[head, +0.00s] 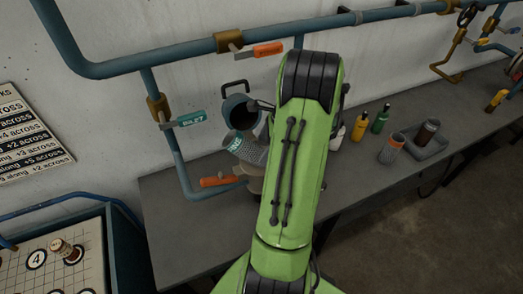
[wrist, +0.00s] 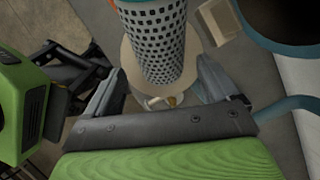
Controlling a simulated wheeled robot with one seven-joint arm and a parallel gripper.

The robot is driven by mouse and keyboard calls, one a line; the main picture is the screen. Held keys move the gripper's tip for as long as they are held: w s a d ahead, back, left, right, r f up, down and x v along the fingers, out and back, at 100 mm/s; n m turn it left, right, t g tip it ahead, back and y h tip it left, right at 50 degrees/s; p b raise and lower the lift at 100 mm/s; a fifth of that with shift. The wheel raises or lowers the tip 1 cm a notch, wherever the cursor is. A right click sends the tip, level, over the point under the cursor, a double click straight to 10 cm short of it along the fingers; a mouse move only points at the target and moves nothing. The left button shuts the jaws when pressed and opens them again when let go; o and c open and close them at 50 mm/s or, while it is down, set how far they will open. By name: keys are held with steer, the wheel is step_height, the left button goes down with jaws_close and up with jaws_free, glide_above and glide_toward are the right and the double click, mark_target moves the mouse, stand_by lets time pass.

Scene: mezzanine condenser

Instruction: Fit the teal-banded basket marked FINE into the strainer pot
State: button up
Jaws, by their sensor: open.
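The teal-banded basket (head: 250,151), a perforated grey metal cylinder, is tilted just below the strainer pot in the head view, its teal band at the upper left. In the wrist view the basket (wrist: 160,42) reaches down between the fingers of my gripper (wrist: 162,68). The fingers are apart, one on each side of it; I cannot tell whether either touches it. The strainer pot (head: 238,113) has a dark open mouth and teal rim; it also shows in the wrist view (wrist: 287,18) at the upper right. My arm hides part of this area in the head view.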

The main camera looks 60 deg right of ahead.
mark_target(253, 145)
steer(key=shift+o, duration=0.3)
steer(key=p+v, duration=0.1)
steer(key=v, duration=0.7)
steer(key=shift+r, duration=0.4)
steer(key=shift+m, duration=0.3)
steer(key=w+a+f+b, duration=0.1)
steer(key=f+b, duration=0.1)
steer(key=w+f+b, duration=0.2)
steer(key=b, duration=0.1)
steer(key=w+a+f+b, duration=0.1)
steer(key=w+f+b, duration=0.1)
steer(key=b, duration=0.1)
steer(key=shift+w+a, duration=0.2)
steer(key=shift+a, duration=0.15)
steer(key=x, duration=0.1)
steer(key=b+x, duration=0.1)
steer(key=x, duration=0.1)
steer(key=b+x, duration=0.1)
steer(key=x, duration=0.1)
steer(key=shift+s+a+f, duration=0.15)
steer(key=shift+a+f, duration=0.1)
steer(key=shift+a, duration=0.15)
steer(key=c, duration=1.2)
step_height(253, 145, up, 10)
steer(key=p, duration=0.4)
steer(key=shift+r, duration=0.1)
